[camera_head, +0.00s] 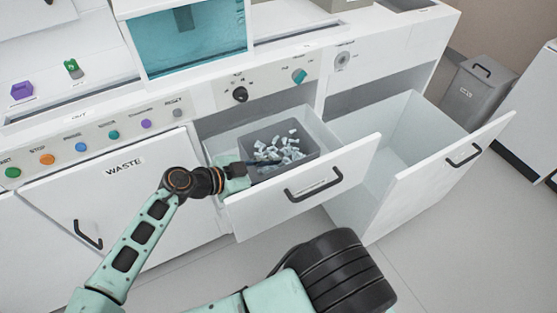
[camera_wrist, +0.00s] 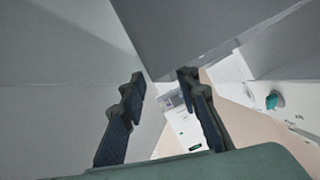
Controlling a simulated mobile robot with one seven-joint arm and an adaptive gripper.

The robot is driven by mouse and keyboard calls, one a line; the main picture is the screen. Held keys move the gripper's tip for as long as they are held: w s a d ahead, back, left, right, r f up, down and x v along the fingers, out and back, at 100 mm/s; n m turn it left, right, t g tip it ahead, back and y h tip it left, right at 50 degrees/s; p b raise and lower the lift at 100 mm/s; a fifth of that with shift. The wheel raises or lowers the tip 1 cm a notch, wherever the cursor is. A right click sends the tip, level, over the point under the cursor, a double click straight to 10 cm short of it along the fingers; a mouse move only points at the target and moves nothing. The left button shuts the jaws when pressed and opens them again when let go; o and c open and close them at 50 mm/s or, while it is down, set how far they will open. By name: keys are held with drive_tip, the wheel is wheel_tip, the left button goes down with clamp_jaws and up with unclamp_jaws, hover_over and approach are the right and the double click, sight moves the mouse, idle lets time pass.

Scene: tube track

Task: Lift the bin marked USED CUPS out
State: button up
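A grey open-topped bin (camera_head: 309,143), filled with several small white cups (camera_head: 283,148), stands in the pulled-out white drawer (camera_head: 300,188) in the head view. I cannot read a USED CUPS mark on it. My gripper (camera_head: 268,162) is at the bin's left front side, with its dark fingers at the rim. In the wrist view my gripper (camera_wrist: 162,85) has its two fingers well apart, with nothing clearly held between them. A grey wall (camera_wrist: 190,30), probably the bin's, is just beyond the fingertips. Whether the fingers touch it I cannot tell.
An empty deep white drawer (camera_head: 405,165) stands open to the right. A grey lidded bin (camera_head: 475,90) with an unreadable label is on the floor at the far right. A closed WASTE door (camera_head: 125,190) is on the left. A button panel (camera_head: 100,135) runs above it.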

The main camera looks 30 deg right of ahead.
sight(282, 170)
drive_tip(key=x, duration=0.4)
drive_tip(key=shift+s+f, duration=0.1)
clamp_jaws()
idle(0.3)
